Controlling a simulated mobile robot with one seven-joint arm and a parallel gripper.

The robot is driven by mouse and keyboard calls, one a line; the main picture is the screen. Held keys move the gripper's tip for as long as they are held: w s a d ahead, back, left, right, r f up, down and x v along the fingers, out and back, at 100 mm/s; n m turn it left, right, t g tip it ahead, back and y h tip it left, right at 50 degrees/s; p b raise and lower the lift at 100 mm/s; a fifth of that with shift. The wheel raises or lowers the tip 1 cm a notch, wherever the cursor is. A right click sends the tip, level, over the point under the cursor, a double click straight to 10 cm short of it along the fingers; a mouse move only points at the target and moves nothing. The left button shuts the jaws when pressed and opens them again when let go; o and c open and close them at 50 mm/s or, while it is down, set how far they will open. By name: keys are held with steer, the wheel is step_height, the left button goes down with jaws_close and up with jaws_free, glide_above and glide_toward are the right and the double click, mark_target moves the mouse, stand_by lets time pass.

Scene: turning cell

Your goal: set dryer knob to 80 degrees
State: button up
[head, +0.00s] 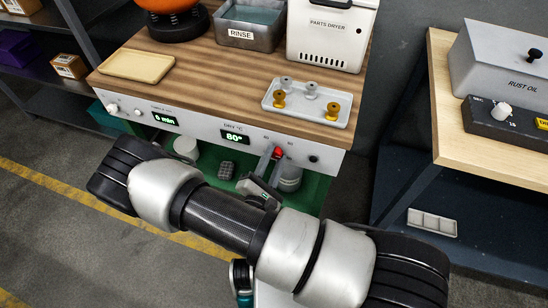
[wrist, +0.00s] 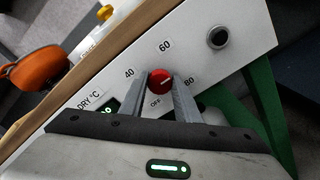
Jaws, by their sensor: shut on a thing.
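The red dryer knob (head: 277,152) is on the white front panel of the bench (head: 313,146), under the wooden top. In the wrist view the red knob (wrist: 160,82) sits among the marks 40, 60, 80 and OFF. Its short white line points up and right, roughly between 60 and 80. My gripper (wrist: 161,78) is shut on the knob, one finger on each side. The DRY °C display (head: 234,137) reads 60°; in the wrist view it is mostly hidden by my gripper.
A dark round button (head: 314,158) is right of the knob. Above are a grey tray (head: 340,117) with several small parts, the white parts dryer (head: 329,44) and a rinse tub (head: 249,37). A second bench (head: 466,151) stands at right, across a gap.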

steer(key=m, duration=0.4)
steer(key=shift+m, duration=0.3)
steer(key=m, duration=0.4)
steer(key=shift+f+b, duration=0.1)
steer(key=shift+b, duration=0.25)
steer(key=shift+m, duration=0.3)
steer(key=o, duration=1)
steer(key=shift+o, duration=0.2)
steer(key=v, duration=1.7)
steer(key=shift+s, duration=0.25)
